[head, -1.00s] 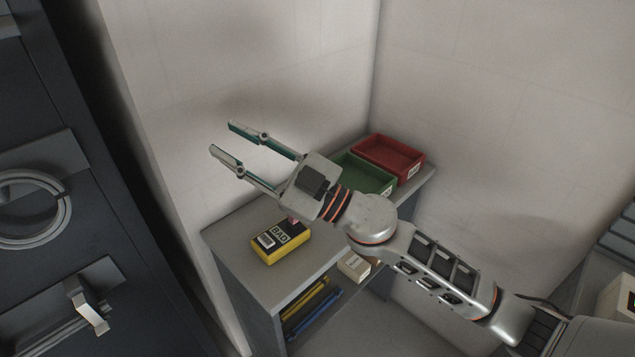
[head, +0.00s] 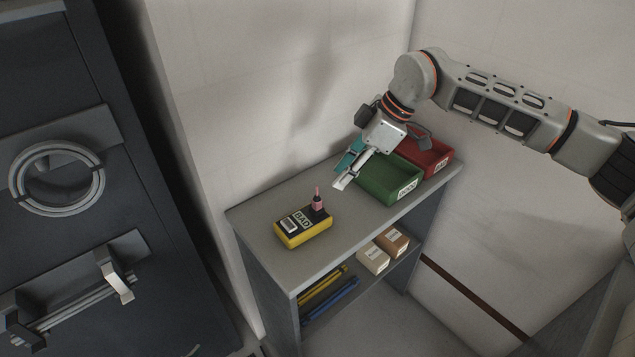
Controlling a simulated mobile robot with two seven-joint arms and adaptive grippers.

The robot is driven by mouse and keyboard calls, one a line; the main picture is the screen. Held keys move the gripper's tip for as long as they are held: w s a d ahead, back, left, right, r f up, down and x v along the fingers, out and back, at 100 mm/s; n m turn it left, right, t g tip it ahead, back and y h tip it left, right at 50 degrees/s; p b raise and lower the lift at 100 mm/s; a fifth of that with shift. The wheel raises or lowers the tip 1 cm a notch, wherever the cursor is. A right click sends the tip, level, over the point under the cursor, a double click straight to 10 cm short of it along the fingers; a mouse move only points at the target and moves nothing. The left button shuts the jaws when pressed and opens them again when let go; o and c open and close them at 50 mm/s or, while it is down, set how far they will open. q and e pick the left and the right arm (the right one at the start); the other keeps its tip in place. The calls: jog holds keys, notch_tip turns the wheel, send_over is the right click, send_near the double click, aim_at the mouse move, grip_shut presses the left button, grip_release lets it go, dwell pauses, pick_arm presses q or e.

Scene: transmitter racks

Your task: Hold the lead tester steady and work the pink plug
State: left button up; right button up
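The lead tester (head: 303,234) is a yellow box with a black top, lying on the grey shelf unit's top. Its display reads BAD. The pink plug (head: 317,199) stands upright at the tester's far right corner, and it looks seated there. My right gripper (head: 346,175) points down and left above the shelf top, behind and to the right of the plug. Its fingers are apart with nothing seen between them, and it touches neither tester nor plug. My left gripper is out of view.
A green bin (head: 390,184) and a red bin (head: 433,158) stand at the right end of the shelf top (head: 262,213). Small boxes (head: 373,258) and yellow and blue rods (head: 330,298) lie on the lower shelf. A dark cabinet (head: 95,240) with handles stands left.

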aim_at(286, 225)
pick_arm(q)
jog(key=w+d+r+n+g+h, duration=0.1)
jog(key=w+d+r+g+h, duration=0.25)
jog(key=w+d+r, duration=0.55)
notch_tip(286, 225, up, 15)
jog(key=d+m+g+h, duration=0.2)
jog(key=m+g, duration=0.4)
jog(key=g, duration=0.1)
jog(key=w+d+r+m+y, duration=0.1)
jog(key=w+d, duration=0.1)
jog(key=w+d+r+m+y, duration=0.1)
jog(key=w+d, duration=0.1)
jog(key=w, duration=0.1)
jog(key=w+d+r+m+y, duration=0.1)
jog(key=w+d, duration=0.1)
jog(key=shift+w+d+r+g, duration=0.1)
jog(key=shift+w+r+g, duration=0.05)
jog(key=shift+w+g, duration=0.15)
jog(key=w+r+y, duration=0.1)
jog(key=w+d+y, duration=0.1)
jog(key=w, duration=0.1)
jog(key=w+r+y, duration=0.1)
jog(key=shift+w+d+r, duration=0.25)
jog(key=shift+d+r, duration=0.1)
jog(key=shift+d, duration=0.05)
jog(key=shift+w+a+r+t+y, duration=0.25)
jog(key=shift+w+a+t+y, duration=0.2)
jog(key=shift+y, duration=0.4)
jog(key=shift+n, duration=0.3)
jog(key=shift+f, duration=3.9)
